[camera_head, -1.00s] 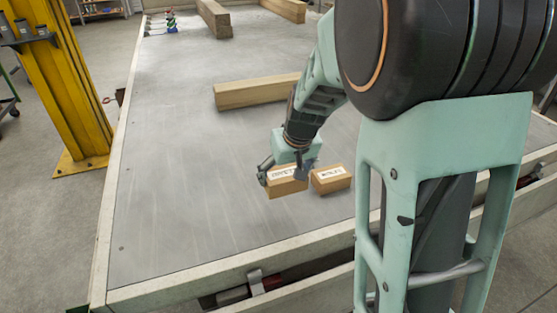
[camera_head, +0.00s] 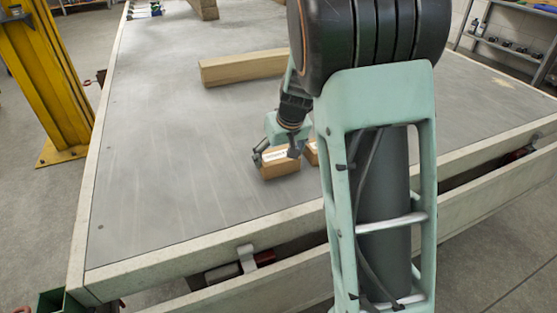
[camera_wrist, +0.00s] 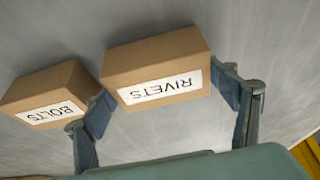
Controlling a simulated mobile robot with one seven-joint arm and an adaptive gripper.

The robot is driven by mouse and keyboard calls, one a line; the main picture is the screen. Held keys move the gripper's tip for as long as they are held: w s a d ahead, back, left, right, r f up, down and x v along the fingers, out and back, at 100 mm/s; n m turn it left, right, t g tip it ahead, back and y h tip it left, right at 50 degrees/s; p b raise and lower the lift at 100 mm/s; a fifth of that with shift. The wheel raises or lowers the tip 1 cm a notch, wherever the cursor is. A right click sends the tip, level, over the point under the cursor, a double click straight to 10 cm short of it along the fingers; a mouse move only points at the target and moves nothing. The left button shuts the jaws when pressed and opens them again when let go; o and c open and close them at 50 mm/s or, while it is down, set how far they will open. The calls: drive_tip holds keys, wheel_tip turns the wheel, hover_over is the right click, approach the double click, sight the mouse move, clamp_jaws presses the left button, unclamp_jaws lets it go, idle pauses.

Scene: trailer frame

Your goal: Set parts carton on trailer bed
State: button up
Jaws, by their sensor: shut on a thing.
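My gripper (camera_head: 276,154) is shut on a brown carton (camera_head: 281,171) with a white label. In the wrist view this carton (camera_wrist: 155,60) reads RIVETS and sits between the two fingers. It is at or very near the grey trailer bed (camera_head: 180,150); I cannot tell whether its underside touches. A second brown carton (camera_head: 312,155), labelled BOLTS in the wrist view (camera_wrist: 45,90), is on the bed close beside it. My arm hides most of this second carton in the head view.
A wooden beam (camera_head: 243,67) lies on the bed beyond the cartons. A pale raised rim (camera_head: 200,243) edges the bed. A yellow post (camera_head: 58,85) stands off the left side. The bed left of the cartons is clear.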

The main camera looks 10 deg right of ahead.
drive_tip(key=shift+r, duration=0.1)
drive_tip(key=o, duration=1.4)
drive_tip(key=shift+o, duration=0.2)
drive_tip(key=p+v, duration=0.3)
drive_tip(key=v, duration=0.9)
drive_tip(key=shift+d, duration=0.15)
